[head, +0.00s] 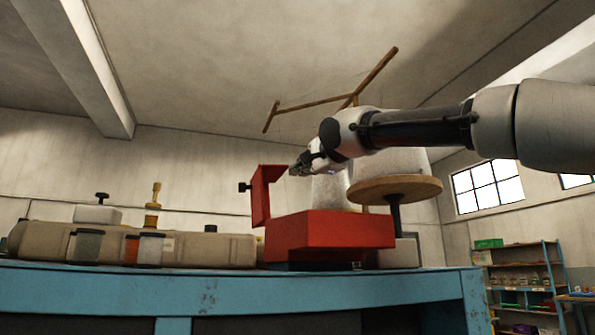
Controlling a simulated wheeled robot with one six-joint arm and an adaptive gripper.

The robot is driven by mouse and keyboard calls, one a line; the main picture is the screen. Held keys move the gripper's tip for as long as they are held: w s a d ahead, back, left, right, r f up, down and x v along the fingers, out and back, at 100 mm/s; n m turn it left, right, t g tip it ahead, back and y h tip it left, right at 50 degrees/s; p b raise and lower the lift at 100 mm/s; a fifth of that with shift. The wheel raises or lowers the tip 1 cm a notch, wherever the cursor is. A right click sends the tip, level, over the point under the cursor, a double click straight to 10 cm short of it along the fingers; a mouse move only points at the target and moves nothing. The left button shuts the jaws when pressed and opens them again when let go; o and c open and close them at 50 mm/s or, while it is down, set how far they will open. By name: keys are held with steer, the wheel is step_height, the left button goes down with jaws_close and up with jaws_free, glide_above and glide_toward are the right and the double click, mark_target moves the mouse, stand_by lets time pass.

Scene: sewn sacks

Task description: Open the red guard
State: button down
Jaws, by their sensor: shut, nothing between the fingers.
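The red guard (261,196) is an upright red panel at the left end of a red box-like base (330,231), with a small dark knob (243,187) on its left side. Both are on the blue bench. My gripper (294,170) is at the guard's upper right edge, seen small and from the side. Its fingers are shut with nothing between them. I cannot tell whether the fingertips touch the guard. A whitish rounded shape stands behind my wrist, partly hidden by my arm.
The blue bench (200,290) runs across the front. A round wooden disc (396,187) on a dark post is on the right, under my arm. A shelf (525,280) stands far right.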

mark_target(261, 172)
steer(key=w+a, duration=0.4)
steer(key=a, duration=0.3)
steer(key=shift+w+a+f, duration=0.15)
steer(key=shift+w+f, duration=0.2)
steer(key=shift+w, duration=0.05)
steer(key=a+n, duration=0.2)
steer(key=s+a+n, duration=0.1)
steer(key=a, duration=0.1)
steer(key=shift+a+r+g+h, duration=0.1)
steer(key=shift+g+h, duration=0.2)
steer(key=shift+g, duration=0.1)
steer(key=shift+s+a+n, duration=0.2)
steer(key=shift+a+n, duration=0.2)
steer(key=shift+n, duration=0.2)
steer(key=shift+d, duration=0.15)
